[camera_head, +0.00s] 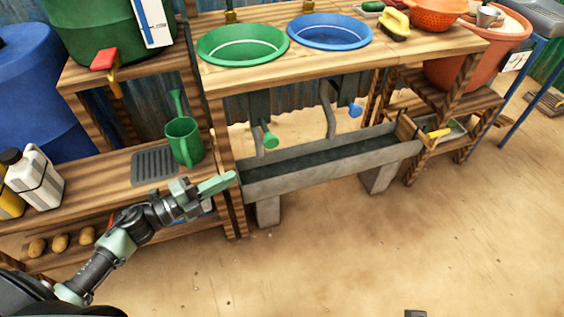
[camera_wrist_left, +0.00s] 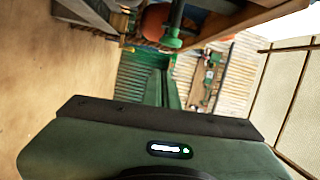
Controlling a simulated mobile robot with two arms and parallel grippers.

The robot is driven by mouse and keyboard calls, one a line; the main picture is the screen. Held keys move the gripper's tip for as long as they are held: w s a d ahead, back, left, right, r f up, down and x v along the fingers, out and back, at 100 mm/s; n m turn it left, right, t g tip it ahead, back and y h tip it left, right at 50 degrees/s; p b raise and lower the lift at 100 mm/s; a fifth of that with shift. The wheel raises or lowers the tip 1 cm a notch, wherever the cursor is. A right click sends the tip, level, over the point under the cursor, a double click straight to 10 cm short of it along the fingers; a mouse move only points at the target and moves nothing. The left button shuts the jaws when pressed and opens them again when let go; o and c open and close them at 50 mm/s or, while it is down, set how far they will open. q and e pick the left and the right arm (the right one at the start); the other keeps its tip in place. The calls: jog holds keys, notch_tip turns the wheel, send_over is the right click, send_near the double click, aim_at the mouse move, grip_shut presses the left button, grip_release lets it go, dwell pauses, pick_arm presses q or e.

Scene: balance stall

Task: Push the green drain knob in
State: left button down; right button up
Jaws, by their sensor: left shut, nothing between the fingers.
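The green drain knob (camera_head: 270,140) sticks out below the green basin (camera_head: 243,45), above the left end of the grey trough (camera_head: 262,187). In the left wrist view a green knob (camera_wrist_left: 171,39) on a dark pipe shows just beyond the fingertips. My left gripper (camera_head: 232,177) is shut and empty. Its pale green fingers point right, left of and lower than the knob, with a gap between them. In the left wrist view the shut fingers (camera_wrist_left: 161,78) point up toward the knob. My right gripper is out of view.
A blue knob (camera_head: 355,110) hangs below the blue basin (camera_head: 330,32) to the right. A green watering can (camera_head: 184,141) stands on the low wooden shelf (camera_head: 105,188) behind my left arm. A wooden post stands near the fingertips.

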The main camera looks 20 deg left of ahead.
pick_arm(q)
jog(key=w+d+r+m+h+b, duration=0.1)
jog(key=w+d, duration=0.5)
jog(key=w, duration=0.4)
jog(key=shift+d+r+m+g+b, duration=0.15)
jog(key=shift+d+m+g+b, duration=0.15)
jog(key=shift+d+m+g, duration=0.1)
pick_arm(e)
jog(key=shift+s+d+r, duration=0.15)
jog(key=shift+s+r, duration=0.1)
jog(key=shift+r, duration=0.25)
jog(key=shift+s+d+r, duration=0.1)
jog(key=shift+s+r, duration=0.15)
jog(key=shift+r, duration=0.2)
pick_arm(q)
jog(key=shift+w, duration=0.1)
